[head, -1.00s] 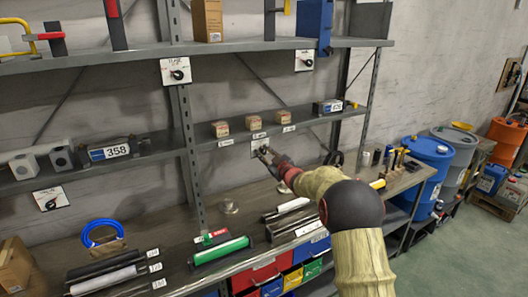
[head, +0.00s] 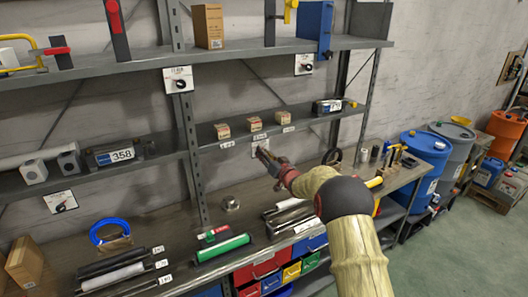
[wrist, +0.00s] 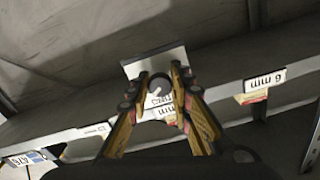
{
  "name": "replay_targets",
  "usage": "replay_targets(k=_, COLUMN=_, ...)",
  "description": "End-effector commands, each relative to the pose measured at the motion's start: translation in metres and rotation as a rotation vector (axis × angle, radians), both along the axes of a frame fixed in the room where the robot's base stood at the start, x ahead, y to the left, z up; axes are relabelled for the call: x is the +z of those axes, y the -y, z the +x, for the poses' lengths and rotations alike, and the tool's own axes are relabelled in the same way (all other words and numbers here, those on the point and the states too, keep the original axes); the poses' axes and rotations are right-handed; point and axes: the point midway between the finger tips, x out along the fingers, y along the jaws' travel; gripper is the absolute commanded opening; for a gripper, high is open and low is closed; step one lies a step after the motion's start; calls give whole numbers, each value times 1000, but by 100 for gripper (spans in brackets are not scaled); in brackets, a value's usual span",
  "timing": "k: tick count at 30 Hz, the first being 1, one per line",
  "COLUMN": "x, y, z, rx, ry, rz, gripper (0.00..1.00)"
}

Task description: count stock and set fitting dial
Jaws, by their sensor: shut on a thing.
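A white plate with a dial (head: 256,144) hangs at the front edge of the middle shelf. In the wrist view its round dark knob (wrist: 160,82) sits between my fingertips, with a pale mark on its face. My gripper (head: 262,153) is shut on this knob; its fingers also show in the wrist view (wrist: 155,80). The lettering on the plate is partly hidden. Above it, three small cardboard boxes, left (head: 222,131), middle (head: 255,124) and right (head: 283,117), stand apart on the shelf, each over a white label.
Other dial plates hang at upper left (head: 177,79), upper right (head: 304,64) and lower left (head: 60,201). A counter box reads 358 (head: 115,154). The workbench (head: 185,220) below carries rolls, a green tube (head: 222,247) and a blue coil (head: 108,230). Drums (head: 425,150) stand at right.

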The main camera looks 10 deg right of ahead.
Motion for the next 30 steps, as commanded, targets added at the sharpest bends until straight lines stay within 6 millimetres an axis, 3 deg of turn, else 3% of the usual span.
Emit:
replay_targets(k=22, x=-1, y=0, z=0, rx=-1, ry=-30, rz=91, gripper=0)
replay_targets(k=23, x=-1, y=0, z=0, rx=-1, ry=-30, rz=91, gripper=22)
replay_targets(k=30, x=0, y=0, z=0, rx=-1, ry=-30, rz=90, gripper=35)
